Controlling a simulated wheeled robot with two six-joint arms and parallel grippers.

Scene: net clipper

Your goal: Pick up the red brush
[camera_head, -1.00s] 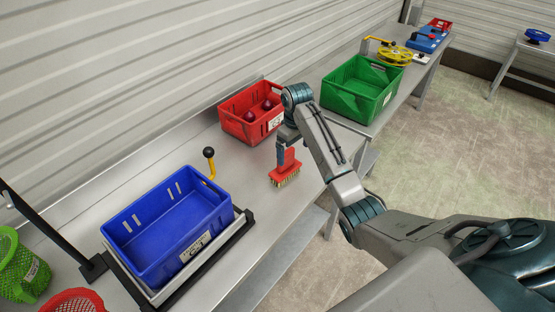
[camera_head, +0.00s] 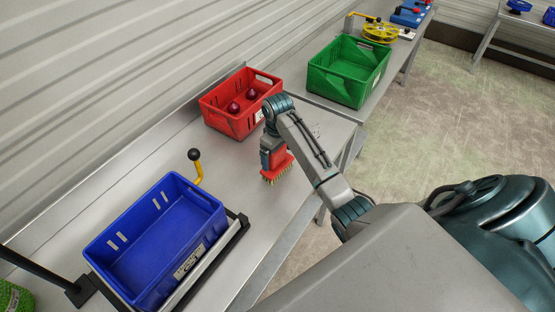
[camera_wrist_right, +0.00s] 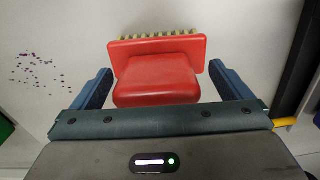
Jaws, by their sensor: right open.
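The red brush (camera_head: 281,169) has pale yellow bristles and sits on the metal table, bristles toward the tabletop. In the right wrist view the brush (camera_wrist_right: 157,75) shows its red block and handle, with the bristles along the far edge. My right gripper (camera_head: 268,156) is above the brush in the head view. In the right wrist view my right gripper (camera_wrist_right: 160,88) is open, its two blue fingers on either side of the brush handle with gaps left and right. My left gripper is not in view.
A red crate (camera_head: 218,118) with dark red round things stands behind the brush. A blue crate (camera_head: 103,246) is on a stand at the left, beside a yellow-stemmed lever with a black knob (camera_head: 195,155). A green crate (camera_head: 335,92) stands farther right.

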